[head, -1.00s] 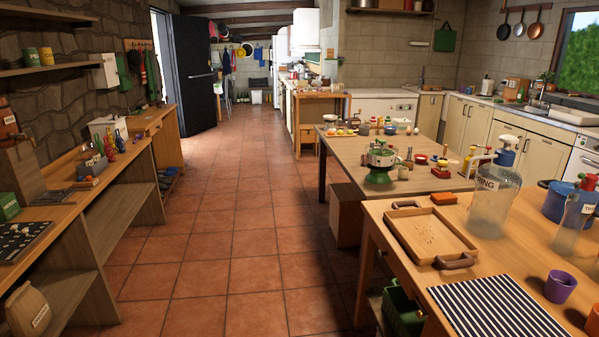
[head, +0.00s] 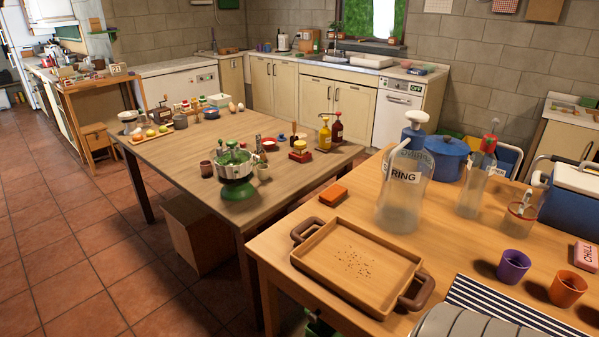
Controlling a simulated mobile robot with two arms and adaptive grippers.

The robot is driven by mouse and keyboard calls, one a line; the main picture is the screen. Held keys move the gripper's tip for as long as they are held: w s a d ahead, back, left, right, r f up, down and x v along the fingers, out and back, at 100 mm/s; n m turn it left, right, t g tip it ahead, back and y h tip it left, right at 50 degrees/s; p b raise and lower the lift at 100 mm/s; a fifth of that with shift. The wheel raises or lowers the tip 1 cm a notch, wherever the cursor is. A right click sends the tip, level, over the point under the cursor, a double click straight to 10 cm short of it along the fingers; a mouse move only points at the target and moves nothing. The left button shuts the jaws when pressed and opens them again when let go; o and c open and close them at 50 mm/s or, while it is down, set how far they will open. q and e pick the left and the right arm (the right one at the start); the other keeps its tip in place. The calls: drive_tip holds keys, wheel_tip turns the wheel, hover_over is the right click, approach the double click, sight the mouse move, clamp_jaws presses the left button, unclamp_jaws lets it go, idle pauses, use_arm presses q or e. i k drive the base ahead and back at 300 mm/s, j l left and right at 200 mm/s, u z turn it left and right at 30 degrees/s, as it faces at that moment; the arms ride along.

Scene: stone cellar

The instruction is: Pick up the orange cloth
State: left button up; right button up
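A small flat orange item (head: 334,193), which may be the folded orange cloth, lies on the near wooden table (head: 275,242). It is close to the table's left back edge, behind the wooden tray (head: 352,258) and left of the large clear jug (head: 402,195). It looks like a thick block, and I cannot tell its material for sure. Nothing covers it. Neither of my grippers is in view.
The tray has brown handles and dark crumbs. A purple cup (head: 513,266), an orange cup (head: 567,288) and a striped cloth (head: 520,318) are at the right. A cluttered second table (head: 185,160) adjoins behind. Tiled floor (head: 95,235) is free at the left.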

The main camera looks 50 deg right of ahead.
sight(334, 193)
drive_tip(key=i+z, duration=0.15)
drive_tip(key=i, duration=0.4)
drive_tip(key=i+j+z, duration=0.15)
drive_tip(key=i, duration=0.4)
drive_tip(key=i+j+z, duration=0.15)
drive_tip(key=i, duration=0.4)
